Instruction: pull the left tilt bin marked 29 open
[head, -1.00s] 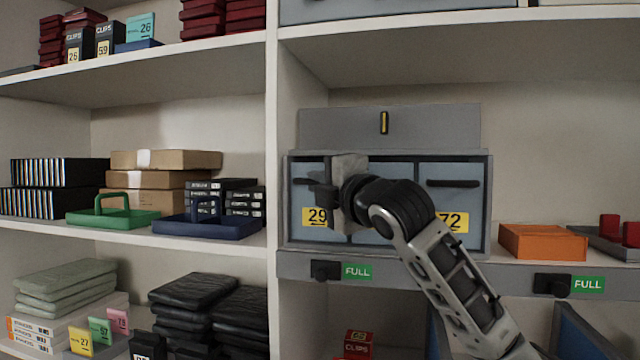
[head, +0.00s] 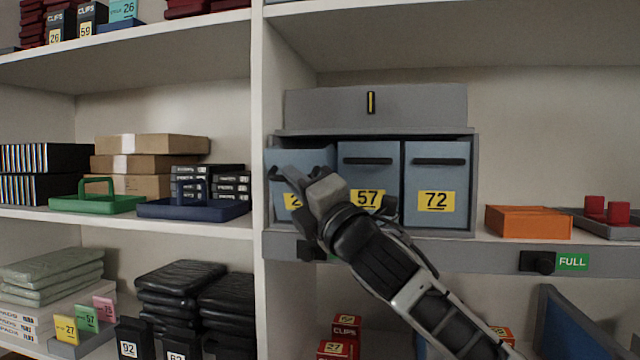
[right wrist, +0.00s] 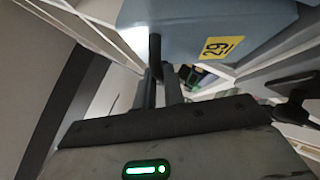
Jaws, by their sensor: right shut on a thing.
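The left tilt bin marked 29 (head: 305,159) is a blue-grey bin in the grey cabinet on the middle shelf. Its top is tilted forward, out of line with the bins marked 57 (head: 366,178) and 72 (head: 436,178), which sit flush. My right gripper (head: 283,173) is at its dark handle and covers part of the yellow label. In the right wrist view the bin (right wrist: 205,25) shows its 29 label, and the gripper's fingers (right wrist: 160,75) are shut on the dark bar handle (right wrist: 154,47). My left gripper is out of view.
A white upright post (head: 259,180) stands close to the left of the cabinet. An orange box (head: 528,222) and a grey tray with red items (head: 606,213) stand to the right. A dark latch with a green FULL label (head: 572,262) is on the shelf edge.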

